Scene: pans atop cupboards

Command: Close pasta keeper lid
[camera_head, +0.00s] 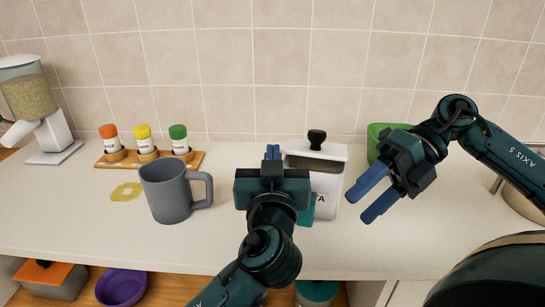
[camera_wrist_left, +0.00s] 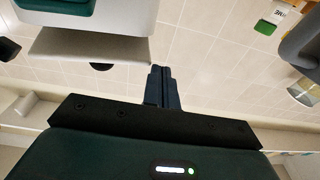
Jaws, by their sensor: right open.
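The pasta keeper (camera_head: 327,190) is a white canister with dark lettering, standing on the counter at the middle. Its white lid (camera_head: 332,152) with a black knob is on top, and a darker strip shows just beneath it; I cannot tell how far it stands open. In the left wrist view the lid (camera_wrist_left: 85,47) and canister appear upside down at the upper left. My left gripper (camera_head: 273,152) is left of the canister, its fingers together with nothing between them, partly covering the canister's left side. My right gripper (camera_head: 359,207) is open and empty, right of the canister.
A grey mug (camera_head: 167,193) stands left of my left gripper. Behind it is a wooden rack (camera_head: 190,160) with three spice jars, and a dispenser (camera_head: 35,105) at far left. A green container (camera_head: 375,140) is behind my right gripper.

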